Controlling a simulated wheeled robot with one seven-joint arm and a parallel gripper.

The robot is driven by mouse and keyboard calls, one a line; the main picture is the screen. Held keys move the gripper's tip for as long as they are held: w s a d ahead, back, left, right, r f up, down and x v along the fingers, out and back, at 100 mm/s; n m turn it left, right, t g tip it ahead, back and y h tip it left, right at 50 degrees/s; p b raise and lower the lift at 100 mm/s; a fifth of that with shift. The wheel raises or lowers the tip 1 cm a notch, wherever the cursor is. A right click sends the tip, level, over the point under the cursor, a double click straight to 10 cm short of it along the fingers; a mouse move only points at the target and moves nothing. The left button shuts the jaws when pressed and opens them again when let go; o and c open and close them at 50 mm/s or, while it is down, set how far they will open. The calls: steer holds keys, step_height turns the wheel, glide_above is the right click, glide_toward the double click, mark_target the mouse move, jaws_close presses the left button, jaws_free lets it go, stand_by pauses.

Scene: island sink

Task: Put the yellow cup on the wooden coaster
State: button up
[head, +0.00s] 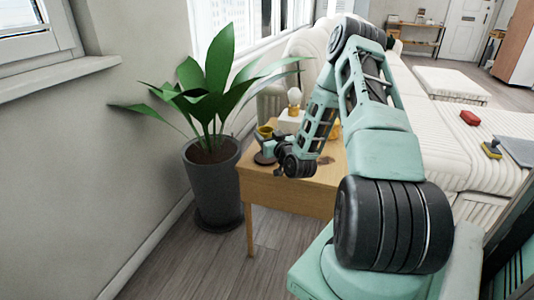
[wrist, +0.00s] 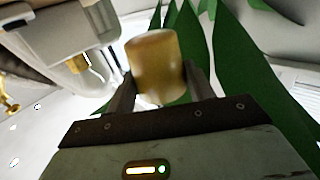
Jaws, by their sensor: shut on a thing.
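The yellow cup (wrist: 157,68) is held between the two fingers of my gripper (wrist: 160,88) in the wrist view. In the head view the cup (head: 264,132) shows small at the left end of the small wooden table (head: 262,188), next to my gripper (head: 270,147). A brown patch (head: 326,160) shows on the tabletop right of my wrist. I cannot tell which of these is the wooden coaster, nor whether the cup touches anything beneath it.
A lamp with a round bulb (head: 294,96) stands at the back of the table. Another yellow thing (head: 336,131) is partly hidden behind my arm. A large potted plant (head: 212,180) stands close on the left, its leaves reaching toward the table. A white sofa (head: 445,140) is to the right.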

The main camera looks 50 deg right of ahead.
steer(key=shift+f+b, duration=0.5)
steer(key=shift+f, duration=1.95)
steer(key=shift+f, duration=0.1)
steer(key=o, duration=1)
